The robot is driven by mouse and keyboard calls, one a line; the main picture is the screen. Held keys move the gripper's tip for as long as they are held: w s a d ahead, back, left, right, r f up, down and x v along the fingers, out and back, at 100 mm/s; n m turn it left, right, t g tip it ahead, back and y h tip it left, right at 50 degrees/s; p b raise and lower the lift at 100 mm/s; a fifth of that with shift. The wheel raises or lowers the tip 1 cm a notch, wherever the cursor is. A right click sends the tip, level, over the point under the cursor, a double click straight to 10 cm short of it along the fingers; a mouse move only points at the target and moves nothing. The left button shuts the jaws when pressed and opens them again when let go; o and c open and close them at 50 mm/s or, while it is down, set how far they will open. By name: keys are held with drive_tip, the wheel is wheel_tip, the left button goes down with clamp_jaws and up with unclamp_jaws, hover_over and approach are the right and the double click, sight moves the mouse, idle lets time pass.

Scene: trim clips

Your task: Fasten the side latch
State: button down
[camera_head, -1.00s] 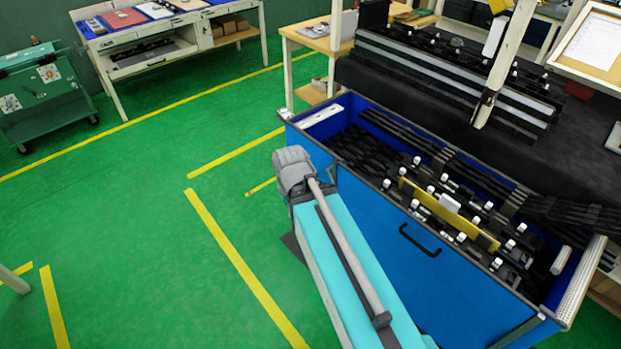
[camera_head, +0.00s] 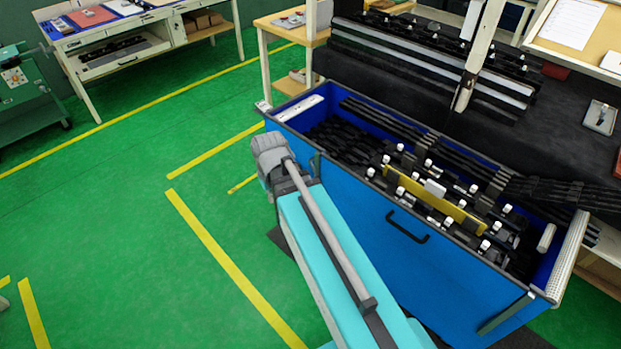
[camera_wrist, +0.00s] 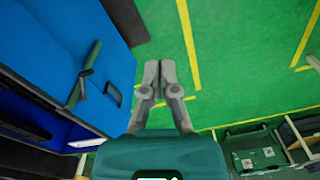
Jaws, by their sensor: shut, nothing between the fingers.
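The blue bin (camera_head: 350,215) stands right of my arm, its side wall also at upper left in the wrist view (camera_wrist: 45,40). A narrow grey piece (camera_head: 317,164), perhaps the side latch, is on the wall near the bin's left corner, partly behind my arm. In the wrist view a dark latch-like part (camera_wrist: 113,94) stands out from the blue wall near the rim; I cannot tell whether it is fastened. My gripper (camera_wrist: 159,68) is shut and empty, over the green floor, apart from the wall and to the right of that part. Its fingers are not distinguishable in the head view.
A black bar handle (camera_head: 407,228) protrudes from the bin's front. The bin holds black trim parts and a yellow bar (camera_head: 430,202). A dark bench (camera_head: 560,120) stands behind. Green floor (camera_head: 110,220) with yellow lines is free to the left.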

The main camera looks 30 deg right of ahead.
drive_tip(key=w+d+f+n+t+b, duration=0.1)
drive_tip(key=w+d+f+b, duration=0.3)
drive_tip(key=w+d, duration=0.2)
drive_tip(key=w+d+f+n+t+b, duration=0.1)
drive_tip(key=w+d+f+b, duration=0.3)
drive_tip(key=d, duration=0.5)
drive_tip(key=w+d+f+n+y+b, duration=0.1)
drive_tip(key=w+d+f+b, duration=0.3)
drive_tip(key=w+d, duration=0.3)
drive_tip(key=shift+w+d+f+n+t, duration=0.3)
drive_tip(key=shift+w+f+t, duration=0.1)
drive_tip(key=shift+w, duration=0.7)
drive_tip(key=shift+b, duration=0.3)
drive_tip(key=b+x, duration=0.9)
drive_tip(key=x, duration=0.1)
drive_tip(key=shift+r, duration=0.1)
